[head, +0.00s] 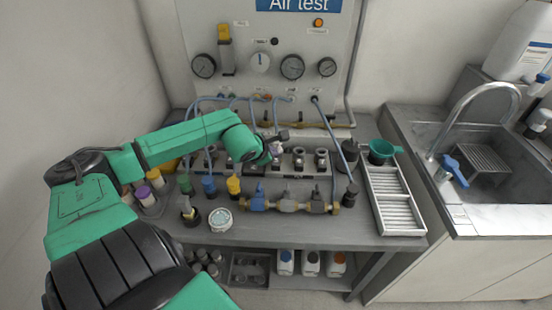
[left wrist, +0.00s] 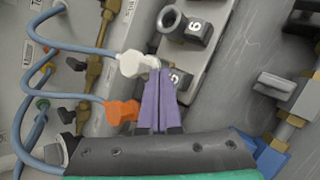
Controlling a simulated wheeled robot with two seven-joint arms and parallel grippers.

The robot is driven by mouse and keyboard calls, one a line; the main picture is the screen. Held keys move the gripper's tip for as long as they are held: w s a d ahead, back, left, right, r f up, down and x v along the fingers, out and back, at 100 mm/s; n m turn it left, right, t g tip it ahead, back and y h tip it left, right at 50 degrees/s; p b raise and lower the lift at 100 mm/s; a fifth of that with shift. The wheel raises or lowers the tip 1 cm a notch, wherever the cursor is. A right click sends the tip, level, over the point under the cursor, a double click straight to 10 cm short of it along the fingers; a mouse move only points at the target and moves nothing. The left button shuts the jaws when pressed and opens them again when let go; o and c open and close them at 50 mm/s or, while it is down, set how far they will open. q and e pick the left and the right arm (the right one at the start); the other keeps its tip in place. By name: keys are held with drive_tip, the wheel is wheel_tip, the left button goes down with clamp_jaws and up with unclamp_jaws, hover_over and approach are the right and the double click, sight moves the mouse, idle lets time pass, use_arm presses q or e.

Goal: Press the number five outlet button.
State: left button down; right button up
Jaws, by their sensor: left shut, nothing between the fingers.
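My left gripper (head: 277,147) reaches in from the left over the row of outlets on the metal manifold (head: 327,172). In the left wrist view its two purple fingers (left wrist: 160,75) are shut together with nothing between them. I cannot tell whether the tips touch the button. The number six outlet (left wrist: 187,27), a dark round fitting, shows clear above. My right gripper is not in view.
A white connector (left wrist: 138,63) and an orange connector (left wrist: 118,111) with blue hoses sit left of the fingers. A valve assembly (head: 290,204) lies in front of the manifold.

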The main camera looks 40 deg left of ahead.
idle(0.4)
use_arm(q)
drive_tip(key=shift+f+b, duration=0.4)
drive_tip(key=shift+b, duration=0.05)
